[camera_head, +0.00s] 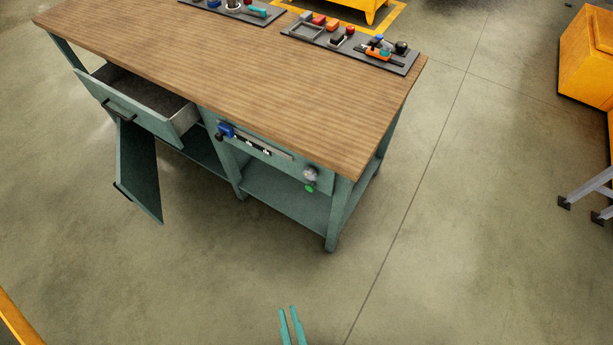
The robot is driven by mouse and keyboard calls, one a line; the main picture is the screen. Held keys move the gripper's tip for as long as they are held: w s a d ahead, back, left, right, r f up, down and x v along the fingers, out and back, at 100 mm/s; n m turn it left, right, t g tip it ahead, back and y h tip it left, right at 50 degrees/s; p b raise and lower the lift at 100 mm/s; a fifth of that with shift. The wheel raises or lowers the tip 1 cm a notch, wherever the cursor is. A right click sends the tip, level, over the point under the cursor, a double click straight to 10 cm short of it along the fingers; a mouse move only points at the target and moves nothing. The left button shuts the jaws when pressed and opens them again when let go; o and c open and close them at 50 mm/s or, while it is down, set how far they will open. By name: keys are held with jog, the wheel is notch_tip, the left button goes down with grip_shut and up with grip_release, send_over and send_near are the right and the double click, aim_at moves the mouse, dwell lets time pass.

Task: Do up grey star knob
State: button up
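A small light-grey round knob (310,174) sits at the right end of the workbench's front panel, just above a green round part (310,188). It looks like the grey star knob, but its lobes are too small to make out, and I cannot tell how far it is screwed in. My gripper (288,308) shows at the bottom edge as two teal fingers with a gap between them. It is open and empty, over the floor in front of the bench and well apart from the knob.
The workbench (215,60) has an open drawer (150,117) and an open door (138,170) on its left. A blue part (226,129) and a rail (255,143) are on its front. Black trays (345,45) lie on top. The floor ahead is clear.

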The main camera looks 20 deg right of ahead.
jog(key=o, duration=0.5)
jog(key=shift+w+a+f+n, duration=0.1)
jog(key=shift+w+f+n, duration=0.05)
jog(key=shift+f+n, duration=0.2)
jog(key=o, duration=0.5)
jog(key=w+f+n, duration=0.1)
jog(key=f+n, duration=0.1)
jog(key=f, duration=0.1)
jog(key=w+f+n+g, duration=0.1)
jog(key=w+f+n, duration=0.1)
jog(key=f+n, duration=0.1)
jog(key=w+f+n+g, duration=0.1)
jog(key=w+f+n, duration=0.1)
jog(key=f, duration=0.3)
jog(key=shift+a, duration=0.35)
jog(key=shift+c, duration=0.2)
jog(key=n+g+h, duration=0.1)
jog(key=n+h, duration=1.2)
jog(key=n, duration=0.4)
send_near(309, 176)
jog(key=x, duration=0.9)
jog(key=shift+w, duration=0.1)
